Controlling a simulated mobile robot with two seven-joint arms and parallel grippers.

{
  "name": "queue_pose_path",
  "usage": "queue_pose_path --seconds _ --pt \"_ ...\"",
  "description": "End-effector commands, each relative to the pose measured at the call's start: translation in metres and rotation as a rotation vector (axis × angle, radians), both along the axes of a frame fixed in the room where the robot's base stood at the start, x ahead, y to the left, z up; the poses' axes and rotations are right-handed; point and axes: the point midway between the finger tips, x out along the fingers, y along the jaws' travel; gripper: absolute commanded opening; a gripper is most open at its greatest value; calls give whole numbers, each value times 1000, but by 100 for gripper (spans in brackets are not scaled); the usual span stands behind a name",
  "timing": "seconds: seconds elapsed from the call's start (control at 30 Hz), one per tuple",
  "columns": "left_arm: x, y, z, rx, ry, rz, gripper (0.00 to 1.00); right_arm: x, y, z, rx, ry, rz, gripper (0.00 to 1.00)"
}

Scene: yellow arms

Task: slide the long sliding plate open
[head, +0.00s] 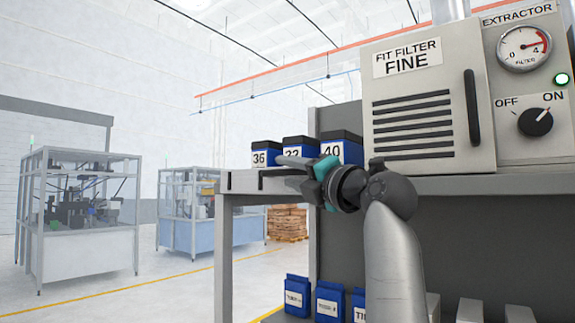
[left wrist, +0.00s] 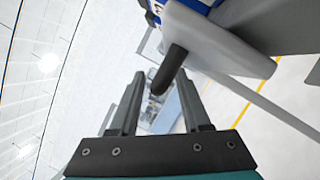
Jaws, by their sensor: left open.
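A long pale grey plate (head: 242,182) runs along the front of the shelf at the extractor bench, with a dark handle (head: 262,183) at its front. My left gripper (head: 272,167) is open beside this handle, its fingers pointing left along the plate. In the left wrist view, the dark handle (left wrist: 170,66) sticks out from a grey edge (left wrist: 215,42) and shows between the two open fingers (left wrist: 160,95). I cannot tell whether either finger touches it. My right gripper is in neither view.
Numbered blue-and-black boxes (head: 298,148) stand on the shelf just behind my gripper. The filter cabinet (head: 420,95) with its black vertical handle (head: 472,108) rises at the right. Floor to the left is clear up to distant machines (head: 85,220).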

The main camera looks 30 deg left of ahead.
Motion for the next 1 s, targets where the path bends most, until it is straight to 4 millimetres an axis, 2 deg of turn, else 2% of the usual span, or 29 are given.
queue_pose_path --seconds 0.17,0.43,0.87,1.0 --pt "4 11 2 -1 0 0 47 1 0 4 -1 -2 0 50" --pt "5 11 2 -2 1 0 47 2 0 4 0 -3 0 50" --pt "5 11 2 -1 1 -1 0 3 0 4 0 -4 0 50" --pt "5 11 2 -1 1 -1 0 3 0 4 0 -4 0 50"
